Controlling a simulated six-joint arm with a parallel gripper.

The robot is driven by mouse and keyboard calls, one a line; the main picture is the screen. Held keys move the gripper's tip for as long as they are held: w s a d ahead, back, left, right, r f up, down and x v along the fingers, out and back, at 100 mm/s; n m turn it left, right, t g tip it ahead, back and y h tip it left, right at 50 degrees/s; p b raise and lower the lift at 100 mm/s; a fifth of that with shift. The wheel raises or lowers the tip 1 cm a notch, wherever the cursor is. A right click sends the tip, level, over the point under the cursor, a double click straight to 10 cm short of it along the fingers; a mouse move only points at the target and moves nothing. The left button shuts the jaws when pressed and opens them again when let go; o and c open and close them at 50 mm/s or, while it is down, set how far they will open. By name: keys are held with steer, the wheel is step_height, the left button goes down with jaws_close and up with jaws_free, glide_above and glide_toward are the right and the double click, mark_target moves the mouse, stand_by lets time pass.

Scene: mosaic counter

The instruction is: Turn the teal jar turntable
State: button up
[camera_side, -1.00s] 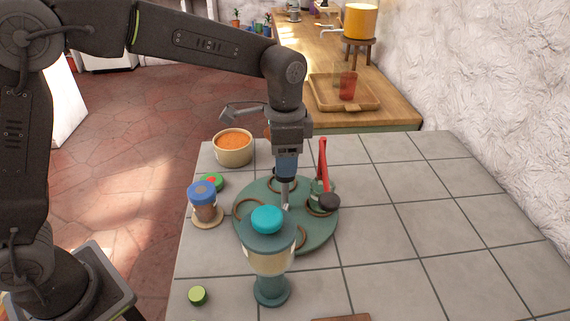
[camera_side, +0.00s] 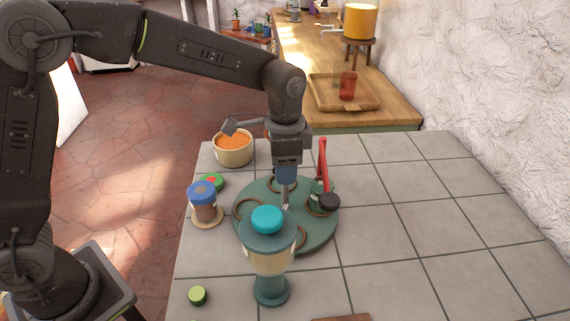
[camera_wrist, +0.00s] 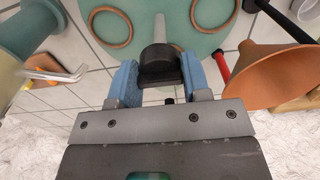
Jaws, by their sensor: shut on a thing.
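The teal turntable (camera_side: 262,222) is a round disc lying on the tiled counter, with several brown rings on its top. It also shows at the top of the wrist view (camera_wrist: 150,12). A small green jar with a black lid (camera_side: 329,202) sits at its right side. A pale grey post rises near the disc's middle and ends in a dark knob (camera_wrist: 159,60). My gripper (camera_wrist: 160,75) is shut on this knob, with one blue finger on each side. In the side view my gripper (camera_side: 286,180) is upright above the disc, and the knob is hidden between the fingers.
A teal-capped dispenser (camera_side: 267,262) stands close in front of the turntable. A bowl of orange stuff (camera_side: 233,152) and a red-handled tool (camera_side: 323,160) stand nearby. The right counter is clear.

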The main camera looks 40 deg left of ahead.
steer(key=shift+c, duration=0.7)
steer(key=shift+n, duration=0.6)
steer(key=shift+r+n, duration=0.1)
steer(key=shift+n, duration=8.3)
steer(key=o, duration=1)
